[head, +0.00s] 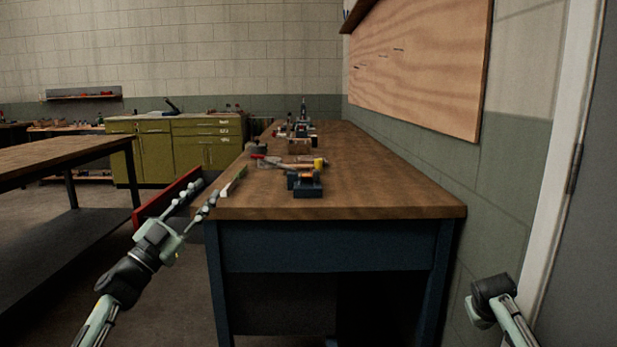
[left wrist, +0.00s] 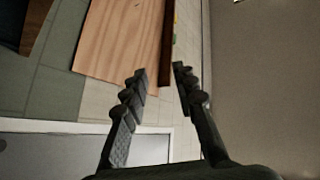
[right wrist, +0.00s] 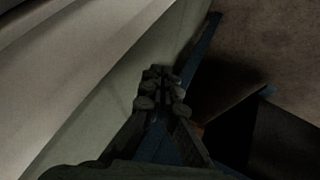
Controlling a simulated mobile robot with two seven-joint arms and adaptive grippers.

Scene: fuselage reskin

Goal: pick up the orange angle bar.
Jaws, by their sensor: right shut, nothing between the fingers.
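I cannot make out an orange angle bar for certain. A small orange patch (head: 306,176) shows on a dark blue block (head: 308,189) near the front of the workbench, too small to identify. My left gripper (head: 205,190) is open and empty, just off the bench's front left corner. In the left wrist view its fingers (left wrist: 160,70) stand apart, with the wall and wooden board beyond. My right gripper (right wrist: 162,72) is shut and empty in the right wrist view, low by the wall and a blue bench leg. In the head view its fingers are hidden.
The workbench (head: 380,190) carries a yellow-ended tool (head: 319,163) and several small items farther back; its right side is clear. A red panel (head: 160,200) juts out at its left. Another table (head: 50,158) stands left, a green cabinet (head: 180,150) behind. A wall bounds the right.

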